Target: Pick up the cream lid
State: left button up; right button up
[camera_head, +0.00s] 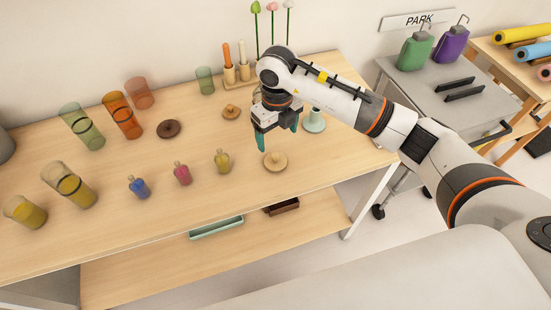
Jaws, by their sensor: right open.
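The cream lid (275,163) looks like a round tan disc with a knob on top. It lies flat on the wooden table near the front edge, right of the small bottles. My right gripper (278,136) hangs above and just behind it in the picture, with its teal fingers apart and nothing between them. The fingers look clear of the lid, though the exact height is hard to tell. My left gripper is not in view.
An orange-tan lid (231,113) and a dark brown lid (169,129) lie farther back. A mint stand (314,121) is close right of my gripper. Small blue (139,187), pink (182,174) and yellow (222,161) bottles stand left. Coloured glass cylinders (122,115) fill the left side.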

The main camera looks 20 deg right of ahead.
jog(key=p, duration=0.1)
send_over(275, 155)
jog(key=f, duration=0.4)
jog(key=shift+s+d+f, duration=0.15)
jog(key=shift+s+f, duration=0.15)
jog(key=f+p, duration=0.2)
jog(key=f, duration=0.3)
jog(key=shift+w, duration=0.2)
jog(key=shift+f, duration=0.2)
jog(key=c, duration=1)
